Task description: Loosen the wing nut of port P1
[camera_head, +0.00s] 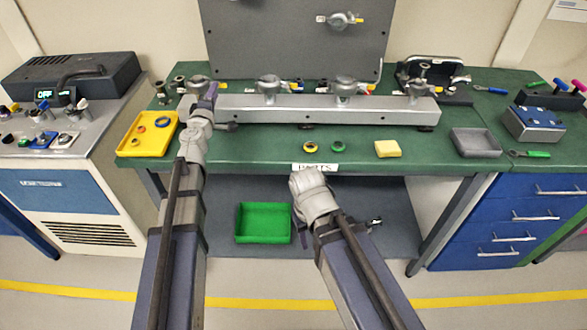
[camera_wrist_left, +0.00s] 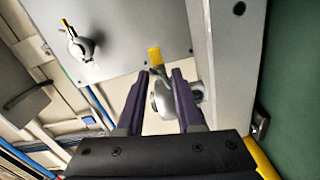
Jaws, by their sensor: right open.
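A silver manifold bar (camera_head: 330,112) with several clamped ports lies along the back of the green bench. The port clamp at its left end (camera_head: 198,83) is partly hidden by my left gripper (camera_head: 209,96); no port label is readable. In the left wrist view my left gripper (camera_wrist_left: 160,74) is open, its purple fingers apart. A yellow-tipped wing nut (camera_wrist_left: 155,57) shows at the gap between the fingertips, with the rounded silver clamp (camera_wrist_left: 164,98) behind. I cannot tell whether the fingers touch it. My right gripper (camera_head: 302,186) is low before the bench; its fingers are not clear.
A yellow tray (camera_head: 130,146) with rings stands left of my left wrist. Two rings, a yellow block (camera_head: 388,149) and a grey tray (camera_head: 476,142) lie on the bench. A green bin (camera_head: 263,223) is below. An upright grey panel (camera_head: 290,40) rises behind the manifold.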

